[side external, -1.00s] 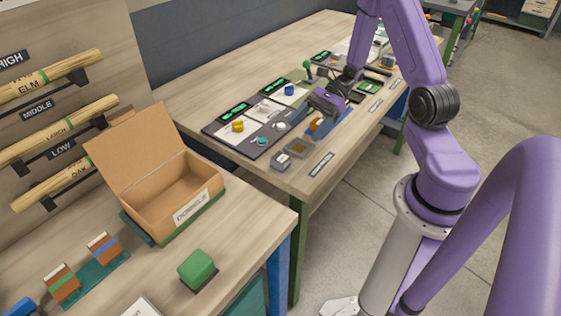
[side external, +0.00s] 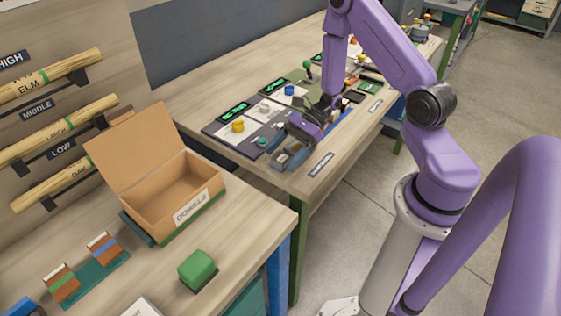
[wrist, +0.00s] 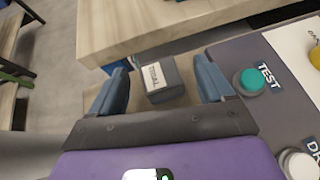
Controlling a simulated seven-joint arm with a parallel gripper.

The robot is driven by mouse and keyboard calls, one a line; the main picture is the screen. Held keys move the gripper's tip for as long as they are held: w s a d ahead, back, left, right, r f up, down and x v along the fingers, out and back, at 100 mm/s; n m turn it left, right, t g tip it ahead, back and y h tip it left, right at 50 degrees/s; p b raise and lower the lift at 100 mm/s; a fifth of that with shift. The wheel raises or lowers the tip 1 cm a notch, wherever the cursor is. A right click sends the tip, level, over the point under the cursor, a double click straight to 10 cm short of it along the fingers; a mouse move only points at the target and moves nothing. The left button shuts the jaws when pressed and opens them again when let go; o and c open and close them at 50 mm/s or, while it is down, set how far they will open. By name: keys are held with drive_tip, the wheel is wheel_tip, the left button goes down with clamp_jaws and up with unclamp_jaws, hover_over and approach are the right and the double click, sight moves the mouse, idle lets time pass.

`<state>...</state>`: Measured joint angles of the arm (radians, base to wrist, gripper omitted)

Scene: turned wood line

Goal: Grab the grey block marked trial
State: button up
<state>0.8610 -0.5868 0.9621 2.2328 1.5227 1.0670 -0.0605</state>
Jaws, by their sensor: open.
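The grey block (wrist: 158,77) has a white label on its upper face. The lettering is upside down in the wrist view and seems to read TRIAL. It sits near the edge of the wooden table (wrist: 150,25). My gripper (wrist: 161,70) is open, with one blue finger to the left of the block and the other to its right. Gaps show on both sides, and I cannot tell how far the fingertips reach down beside it.
A dark panel beside the block carries a teal button (wrist: 252,80) marked TEST and a white button (wrist: 299,163). A yellow knob (side external: 238,126) stands on the panel too. An open cardboard box (side external: 176,202) and a green block (side external: 197,268) are on the nearer table.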

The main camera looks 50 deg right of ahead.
drive_tip(key=c, duration=1.2)
drive_tip(key=shift+r, duration=0.15)
